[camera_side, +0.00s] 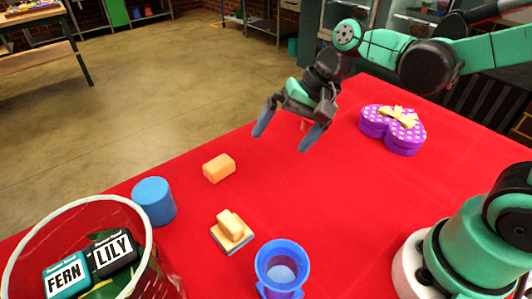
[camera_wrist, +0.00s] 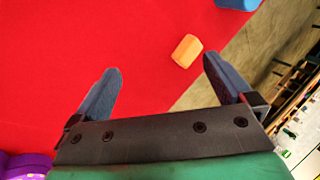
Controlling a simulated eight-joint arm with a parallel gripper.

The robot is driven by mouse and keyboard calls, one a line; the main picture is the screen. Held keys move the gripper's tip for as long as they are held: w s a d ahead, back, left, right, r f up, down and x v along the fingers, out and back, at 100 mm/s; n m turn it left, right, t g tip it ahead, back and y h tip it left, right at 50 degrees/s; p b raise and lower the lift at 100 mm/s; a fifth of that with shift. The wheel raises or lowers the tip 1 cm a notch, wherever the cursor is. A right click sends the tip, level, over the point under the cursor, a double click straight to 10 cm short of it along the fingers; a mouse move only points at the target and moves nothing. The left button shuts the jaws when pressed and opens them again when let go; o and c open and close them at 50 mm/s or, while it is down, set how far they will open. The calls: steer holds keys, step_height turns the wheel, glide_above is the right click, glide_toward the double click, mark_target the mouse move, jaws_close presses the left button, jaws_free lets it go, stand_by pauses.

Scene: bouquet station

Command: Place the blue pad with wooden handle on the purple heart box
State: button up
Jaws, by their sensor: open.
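The blue pad with wooden handle (camera_side: 231,233) lies on the red table near the front in the side view, its pale wooden handle facing up. The purple heart box (camera_side: 393,128), with light dots and a yellow bow on its lid, sits at the right of the table. Its purple edge shows at the lower left of the wrist view (camera_wrist: 25,165). My gripper (camera_side: 286,137) is open and empty above the far part of the table, left of the heart box and away from the pad. Both fingers show apart in the wrist view (camera_wrist: 160,80).
An orange block (camera_side: 219,168) lies between my gripper and the pad. A blue cylinder (camera_side: 154,201) stands left of the pad, and a blue cup (camera_side: 281,268) right of it. A clear bin (camera_side: 137,215) holds FERN (camera_side: 66,277) and LILY (camera_side: 112,255) tags. The table's middle is clear.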

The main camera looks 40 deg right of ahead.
steer(key=s+d+r+n+t+h, duration=0.2)
steer(key=s+d+n+t+h, duration=0.1)
steer(key=d+n, duration=0.3)
steer(key=shift+s+d+t+h, duration=0.25)
steer(key=shift+t+h, duration=0.25)
steer(key=shift+h, duration=0.3)
steer(key=shift+f, duration=0.1)
steer(key=n+g+y, duration=0.4)
steer(key=n+g, duration=0.3)
steer(key=n, duration=1.2)
glide_toward(231, 221)
steer(key=x, duration=0.5)
steer(key=shift+w+d+f, duration=0.1)
steer(key=shift+w, duration=0.05)
steer(key=shift+x, duration=2.75)
